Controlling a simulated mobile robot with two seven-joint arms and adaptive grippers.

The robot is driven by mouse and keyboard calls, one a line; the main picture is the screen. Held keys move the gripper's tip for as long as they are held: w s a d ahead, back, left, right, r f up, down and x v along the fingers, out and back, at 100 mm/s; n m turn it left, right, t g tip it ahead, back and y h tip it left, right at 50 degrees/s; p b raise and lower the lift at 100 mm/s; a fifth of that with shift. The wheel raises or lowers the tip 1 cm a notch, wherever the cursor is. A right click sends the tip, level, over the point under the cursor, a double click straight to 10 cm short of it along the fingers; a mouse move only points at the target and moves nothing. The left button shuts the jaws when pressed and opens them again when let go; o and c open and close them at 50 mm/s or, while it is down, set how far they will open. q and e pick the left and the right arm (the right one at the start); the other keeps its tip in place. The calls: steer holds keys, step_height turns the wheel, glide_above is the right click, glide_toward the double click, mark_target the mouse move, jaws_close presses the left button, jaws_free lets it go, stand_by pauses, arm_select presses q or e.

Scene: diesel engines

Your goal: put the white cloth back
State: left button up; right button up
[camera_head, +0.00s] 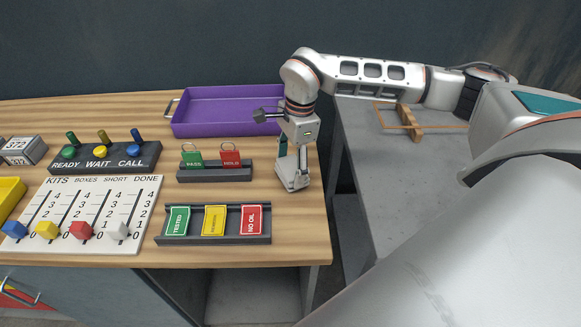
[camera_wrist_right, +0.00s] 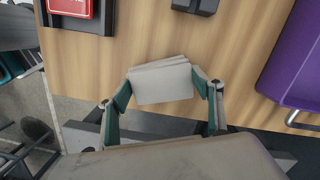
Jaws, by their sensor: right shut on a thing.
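The white cloth (camera_wrist_right: 162,82) is a small folded pad with stacked layers showing at its edge. In the right wrist view it sits between the two teal-padded fingers of my right gripper (camera_wrist_right: 161,90), which is shut on it from both sides. In the head view my right gripper (camera_head: 292,172) points down at the right end of the wooden table, and the cloth is hard to tell from the pale fingers. Whether the cloth touches the tabletop cannot be told. My left gripper is not in view.
A purple tray (camera_head: 228,91) lies behind the gripper. A tag rack (camera_head: 214,173) and a label holder (camera_head: 213,240) stand left of it. The button box (camera_head: 105,158) and kits board (camera_head: 80,214) are further left. A grey bench (camera_head: 420,185) stands right, across a gap.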

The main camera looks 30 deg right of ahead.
mark_target(296, 166)
steer(key=shift+f, duration=0.45)
steer(key=shift+f, duration=0.1)
steer(key=o, duration=1.2)
step_height(296, 166, up, 12)
steer(key=d, duration=0.1)
steer(key=shift+s+d, duration=0.15)
steer(key=shift+d, duration=0.05)
